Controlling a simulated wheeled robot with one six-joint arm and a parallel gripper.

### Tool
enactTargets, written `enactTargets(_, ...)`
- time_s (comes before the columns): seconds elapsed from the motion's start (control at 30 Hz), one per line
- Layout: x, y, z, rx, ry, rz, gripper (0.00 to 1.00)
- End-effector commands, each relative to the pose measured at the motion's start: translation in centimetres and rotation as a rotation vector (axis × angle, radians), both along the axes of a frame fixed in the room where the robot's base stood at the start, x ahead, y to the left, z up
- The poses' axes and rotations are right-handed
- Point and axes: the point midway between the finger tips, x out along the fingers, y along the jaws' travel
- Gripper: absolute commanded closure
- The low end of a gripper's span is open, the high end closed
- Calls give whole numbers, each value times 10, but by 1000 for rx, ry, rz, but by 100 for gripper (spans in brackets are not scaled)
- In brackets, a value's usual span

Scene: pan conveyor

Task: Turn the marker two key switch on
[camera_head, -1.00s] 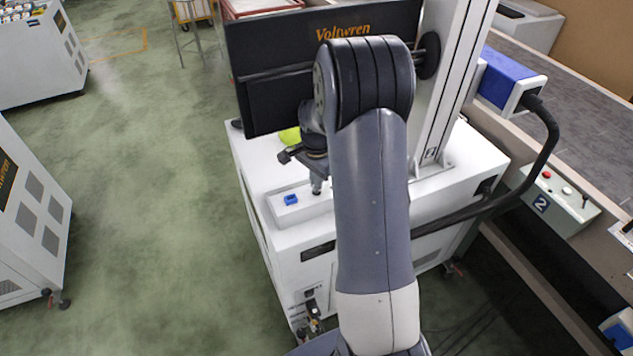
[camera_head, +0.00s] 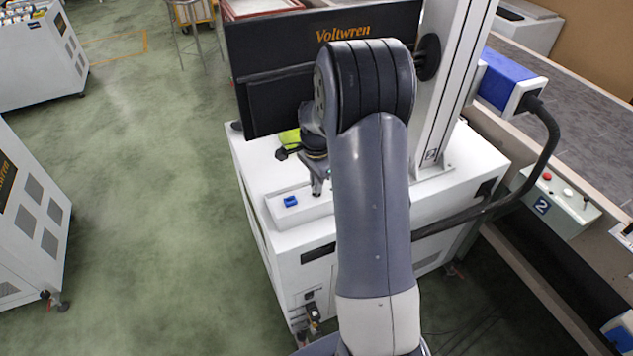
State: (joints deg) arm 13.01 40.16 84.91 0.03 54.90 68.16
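The white marker cabinet (camera_head: 275,173) stands in the middle, with a small plate marked at the foot of its column (camera_head: 430,156). A long white box (camera_head: 270,210) lies on its top, with a small blue part (camera_head: 290,201) on it. Small dark fittings (camera_head: 312,312) sit low on the cabinet's front. I cannot tell for sure which part is the key switch. My gripper (camera_head: 318,187) points down over the right part of the white box, right of the blue part. My arm hides part of it, and its opening is too small to tell.
A dark monitor (camera_head: 325,70) stands behind my gripper. A control box (camera_head: 560,203) labelled 2, with red and white buttons, is on the conveyor side at right. A blue unit (camera_head: 508,78) and black cable (camera_head: 548,140) are near it.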

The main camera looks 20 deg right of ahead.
Motion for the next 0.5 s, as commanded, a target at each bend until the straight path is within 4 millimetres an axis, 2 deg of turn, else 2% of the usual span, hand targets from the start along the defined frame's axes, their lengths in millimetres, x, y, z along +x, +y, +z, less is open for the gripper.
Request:
enactTargets(0.03,0,0,0,0,0,0,88)
enactTargets(0.2,0,0,0,0,0,1,74)
enactTargets(0.5,0,0,3,-1,-1,2,74)
